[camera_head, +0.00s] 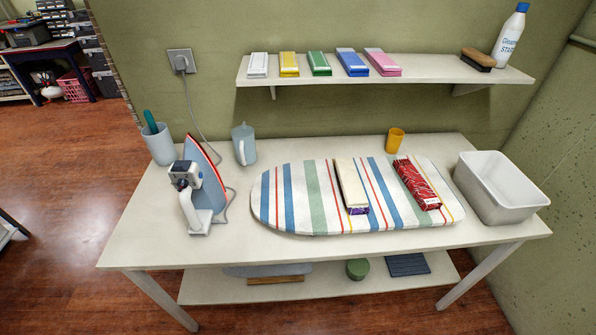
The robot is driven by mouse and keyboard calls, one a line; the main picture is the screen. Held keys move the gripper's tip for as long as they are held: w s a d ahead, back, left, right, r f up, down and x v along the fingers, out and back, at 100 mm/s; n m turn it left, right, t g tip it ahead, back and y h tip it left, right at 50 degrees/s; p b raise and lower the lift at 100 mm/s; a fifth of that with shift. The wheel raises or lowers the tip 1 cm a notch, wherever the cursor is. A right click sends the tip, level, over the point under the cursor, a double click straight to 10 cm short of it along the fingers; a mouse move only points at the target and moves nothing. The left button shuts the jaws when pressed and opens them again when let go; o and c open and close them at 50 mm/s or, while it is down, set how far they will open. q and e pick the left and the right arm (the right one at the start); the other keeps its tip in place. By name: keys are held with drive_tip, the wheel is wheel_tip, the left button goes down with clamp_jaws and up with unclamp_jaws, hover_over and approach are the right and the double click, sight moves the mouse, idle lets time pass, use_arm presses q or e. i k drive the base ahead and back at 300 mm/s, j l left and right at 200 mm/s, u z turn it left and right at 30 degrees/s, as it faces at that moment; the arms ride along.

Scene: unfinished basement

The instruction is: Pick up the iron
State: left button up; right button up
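The iron (207,184) stands upright on its heel at the left side of the white table (150,240). Its pale handle and dark top part face left and toward the front, and its blue-grey soleplate with a red edge faces right. Its cord runs from the base up to a wall socket (181,61). Neither of my grippers shows in the head view, and nothing is holding the iron.
A white basin (496,205) is at the right. A shelf (420,75) overhangs the back.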

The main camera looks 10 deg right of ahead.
sight(203, 199)
drive_tip(key=i+j, duration=0.1)
drive_tip(key=j, duration=0.3)
drive_tip(key=i+j+z, duration=0.15)
drive_tip(key=j, duration=0.7)
drive_tip(key=j+z, duration=0.1)
drive_tip(key=z, duration=0.75)
drive_tip(key=j+z, duration=0.2)
drive_tip(key=z, duration=0.2)
drive_tip(key=k+j+z, duration=0.35)
drive_tip(key=j, duration=0.25)
drive_tip(key=k+j+z, duration=0.2)
drive_tip(key=j+z, duration=0.2)
drive_tip(key=j, duration=0.15)
drive_tip(key=k+j+z, duration=0.35)
drive_tip(key=k+j, duration=0.6)
drive_tip(key=i+l, duration=0.25)
drive_tip(key=i, duration=0.25)
